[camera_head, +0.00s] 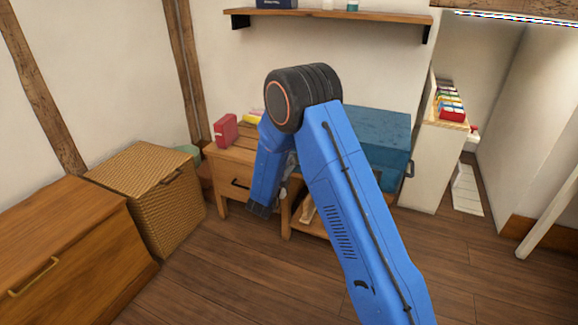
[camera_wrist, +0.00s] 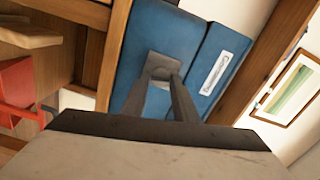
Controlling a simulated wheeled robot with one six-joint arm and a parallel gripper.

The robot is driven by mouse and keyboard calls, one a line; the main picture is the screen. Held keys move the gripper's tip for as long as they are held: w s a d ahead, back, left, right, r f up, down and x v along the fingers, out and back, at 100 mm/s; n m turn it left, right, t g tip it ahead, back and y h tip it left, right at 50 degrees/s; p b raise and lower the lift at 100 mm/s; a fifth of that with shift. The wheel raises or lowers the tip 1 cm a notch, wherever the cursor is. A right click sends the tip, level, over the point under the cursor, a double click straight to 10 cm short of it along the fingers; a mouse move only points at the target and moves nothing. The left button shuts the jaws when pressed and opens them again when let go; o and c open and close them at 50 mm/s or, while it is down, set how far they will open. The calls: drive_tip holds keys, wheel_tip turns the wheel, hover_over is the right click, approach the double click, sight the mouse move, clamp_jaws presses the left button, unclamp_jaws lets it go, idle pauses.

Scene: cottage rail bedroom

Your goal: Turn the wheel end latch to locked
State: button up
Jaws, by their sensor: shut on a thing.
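The blue case (camera_head: 375,135) sits on the wooden stand at the centre right in the head view, partly behind my arm. In the wrist view its blue face (camera_wrist: 142,38) fills the upper middle, with a white label (camera_wrist: 217,73) to the right. A small grey latch piece (camera_wrist: 162,66) is on that face. My gripper (camera_wrist: 160,76) has its two dark fingers converging at this piece and is shut on it. Whether the latch stands locked cannot be told. In the head view my arm hides most of the gripper and the latch.
A wooden drawer cabinet (camera_head: 236,170) with a red box (camera_head: 226,131) on top stands left of my arm. A wicker chest (camera_head: 150,190) and wooden chest (camera_head: 60,245) are further left. A wall shelf (camera_head: 330,15) hangs above. Open floor (camera_head: 480,270) lies at right.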

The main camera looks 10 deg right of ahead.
drive_tip(key=shift+f+m, duration=0.15)
drive_tip(key=shift+m, duration=1.05)
drive_tip(key=o, duration=1)
drive_tip(key=shift+s, duration=0.1)
drive_tip(key=v, duration=1.7)
drive_tip(key=shift+a, duration=0.2)
